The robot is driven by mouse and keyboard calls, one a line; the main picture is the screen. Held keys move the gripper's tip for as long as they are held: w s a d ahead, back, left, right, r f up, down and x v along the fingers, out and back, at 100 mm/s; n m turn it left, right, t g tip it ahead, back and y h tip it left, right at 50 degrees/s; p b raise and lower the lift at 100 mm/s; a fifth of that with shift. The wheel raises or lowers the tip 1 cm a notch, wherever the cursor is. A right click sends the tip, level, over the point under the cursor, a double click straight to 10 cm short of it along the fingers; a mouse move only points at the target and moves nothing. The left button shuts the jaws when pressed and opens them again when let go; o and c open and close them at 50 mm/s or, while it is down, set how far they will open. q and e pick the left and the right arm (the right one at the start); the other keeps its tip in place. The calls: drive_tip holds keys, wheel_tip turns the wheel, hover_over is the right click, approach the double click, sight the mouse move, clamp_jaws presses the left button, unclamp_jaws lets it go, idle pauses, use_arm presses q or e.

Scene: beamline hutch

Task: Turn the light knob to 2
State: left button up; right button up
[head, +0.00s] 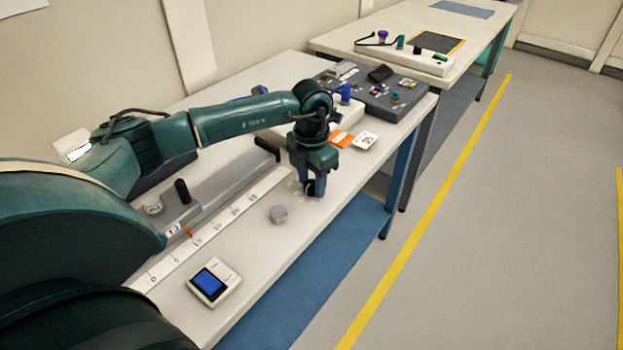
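My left arm reaches in from the left across the near bench. My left gripper (316,186) points down at the bench top near its front edge. A small dark round knob (309,187) shows right at its fingertips, partly hidden by them. Faint pale marks lie on the bench around that knob. Any numbers there are too small to read, so I cannot tell its setting. I cannot tell whether the fingers touch or grip the knob. My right gripper is not in view.
A grey round piece (279,214) lies just left of the gripper. A white box with a blue screen (209,282) sits nearer. A grey rail with a white scale (207,232) runs along the bench. Orange (341,139) and white cards lie behind, before a dark board (385,98).

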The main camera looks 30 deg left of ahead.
sight(312, 184)
use_arm(q)
drive_tip(key=shift+o, duration=1)
wheel_tip(312, 184, up, 13)
